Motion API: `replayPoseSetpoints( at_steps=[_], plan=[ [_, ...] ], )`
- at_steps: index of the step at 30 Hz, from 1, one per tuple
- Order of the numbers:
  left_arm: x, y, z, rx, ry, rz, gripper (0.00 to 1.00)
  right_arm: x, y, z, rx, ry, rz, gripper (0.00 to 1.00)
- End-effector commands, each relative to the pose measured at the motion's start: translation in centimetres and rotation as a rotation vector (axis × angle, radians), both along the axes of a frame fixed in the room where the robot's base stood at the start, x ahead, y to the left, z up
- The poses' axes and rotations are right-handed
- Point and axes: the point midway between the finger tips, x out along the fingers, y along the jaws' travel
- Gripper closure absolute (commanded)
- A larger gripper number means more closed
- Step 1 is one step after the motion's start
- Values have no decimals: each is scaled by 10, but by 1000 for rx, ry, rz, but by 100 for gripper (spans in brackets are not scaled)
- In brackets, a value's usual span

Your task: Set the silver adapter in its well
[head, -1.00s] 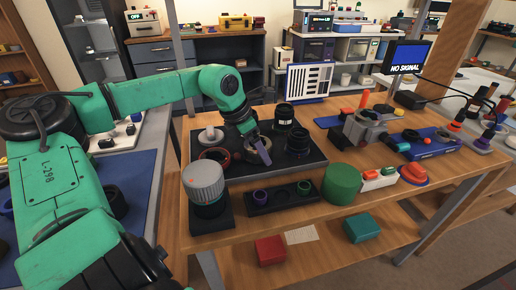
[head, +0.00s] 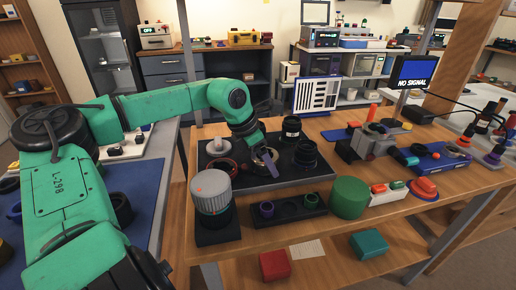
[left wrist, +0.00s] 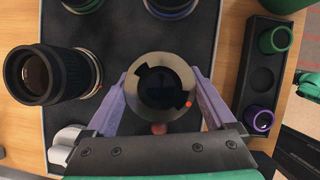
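In the left wrist view a round grey adapter (left wrist: 160,100) with black notched parts on its face and a red dot at its edge sits between my left gripper's purple fingers. The left gripper (left wrist: 160,72) looks shut on its sides. In the head view the left gripper (head: 268,160) is low over the dark mat, and the adapter is hidden there. A small black tray (head: 288,217) lies nearer me, with a purple ring (head: 267,208), an empty middle well and a green ring (head: 311,200); its empty well (left wrist: 263,80) shows in the left wrist view. My right gripper is out of view.
Black lens parts (head: 291,130) (head: 305,157) stand close beyond the gripper on the mat. A red ring (head: 222,170) and a pale cylinder (head: 219,147) lie left of it. A grey-capped cylinder (head: 211,190) and a green cylinder (head: 349,198) flank the small tray.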

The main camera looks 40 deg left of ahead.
Motion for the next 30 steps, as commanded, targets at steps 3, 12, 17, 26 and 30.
replayPoseSetpoints(
  at_steps=[3, 12, 17, 26, 30],
  plan=[
    [-9, -2, -18, 2, 45, -13, 0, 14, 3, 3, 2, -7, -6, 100],
    [-16, 2, 9, 2, 31, -10, 0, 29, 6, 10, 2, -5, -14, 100],
    [-26, 7, 37, 3, 17, -5, 0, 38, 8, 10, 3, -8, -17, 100],
    [-52, 19, 109, 3, 0, 0, 0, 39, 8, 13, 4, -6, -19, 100],
    [-60, 22, 130, 1, -5, 1, 0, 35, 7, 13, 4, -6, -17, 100]
  ],
)
